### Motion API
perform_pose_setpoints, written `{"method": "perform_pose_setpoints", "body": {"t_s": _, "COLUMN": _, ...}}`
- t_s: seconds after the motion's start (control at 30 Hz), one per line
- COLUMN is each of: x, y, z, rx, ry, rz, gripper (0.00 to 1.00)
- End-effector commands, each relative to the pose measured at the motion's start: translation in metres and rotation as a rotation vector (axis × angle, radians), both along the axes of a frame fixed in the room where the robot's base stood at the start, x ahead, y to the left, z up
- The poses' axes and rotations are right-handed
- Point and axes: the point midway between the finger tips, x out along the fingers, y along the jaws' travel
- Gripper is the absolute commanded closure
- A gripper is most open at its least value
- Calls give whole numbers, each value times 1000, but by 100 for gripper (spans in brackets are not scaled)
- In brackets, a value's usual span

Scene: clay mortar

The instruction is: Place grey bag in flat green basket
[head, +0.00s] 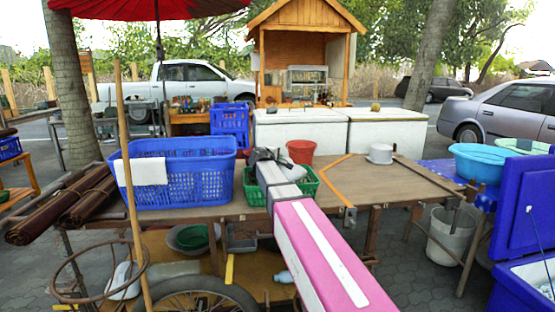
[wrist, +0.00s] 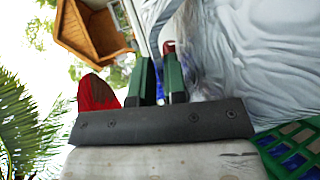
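The flat green basket (head: 310,183) sits on the wooden table, just right of the blue basket. My arm reaches over it and hides much of it. My gripper (head: 264,158) is at the basket's far left side, beside a small dark and pale grey shape that is partly hidden. In the wrist view, the pale grey, wrinkled bag (wrist: 245,60) fills the right side, close to my gripper (wrist: 162,58). The two fingers are a narrow gap apart; whether bag fabric is between them is unclear. The green basket's mesh (wrist: 290,150) shows at lower right, beside the bag.
A tall blue basket (head: 185,180) with a white cloth stands to the left. A red bucket (head: 301,152) is close behind the green basket. The table's right part is mostly clear.

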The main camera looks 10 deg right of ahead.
Motion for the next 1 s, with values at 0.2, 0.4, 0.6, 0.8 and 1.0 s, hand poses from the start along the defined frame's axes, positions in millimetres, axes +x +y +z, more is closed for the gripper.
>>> {"method": "perform_pose_setpoints", "body": {"t_s": 0.2, "x": 0, "y": 0, "z": 0, "rx": 0, "ry": 0, "rz": 0, "gripper": 60}}
{"method": "perform_pose_setpoints", "body": {"t_s": 0.4, "x": 0, "y": 0, "z": 2, "rx": 0, "ry": 0, "rz": 0, "gripper": 60}}
{"method": "perform_pose_setpoints", "body": {"t_s": 0.6, "x": -20, "y": 12, "z": 8, "rx": 0, "ry": -1, "rz": 1, "gripper": 60}}
{"method": "perform_pose_setpoints", "body": {"t_s": 0.8, "x": -53, "y": 35, "z": 18, "rx": 0, "ry": -1, "rz": 2, "gripper": 60}}
{"method": "perform_pose_setpoints", "body": {"t_s": 1.0, "x": -80, "y": 54, "z": 27, "rx": 0, "ry": -1, "rz": 1, "gripper": 60}}
